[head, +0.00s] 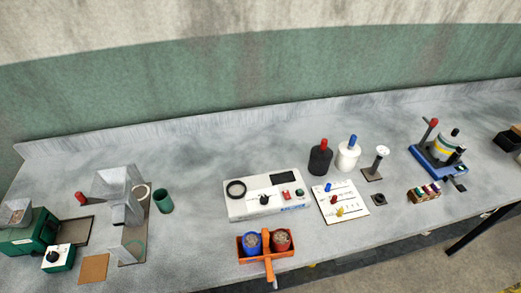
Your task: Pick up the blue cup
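The blue cup (252,243) stands in the left half of an orange carrier (267,261) near the front edge of the bench. It is filled with something grainy and brown. A red cup (281,240) with similar contents stands right beside it in the same carrier. The lower parts of both cups are hidden by the carrier's front wall. Neither of my grippers shows in the head view.
A white instrument box (265,202) stands just behind the carrier. A white board with coloured pegs (340,211) lies to the right. A green cup (163,201) and a grey hopper stand (128,225) are at the left. Bench space left of the carrier is clear.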

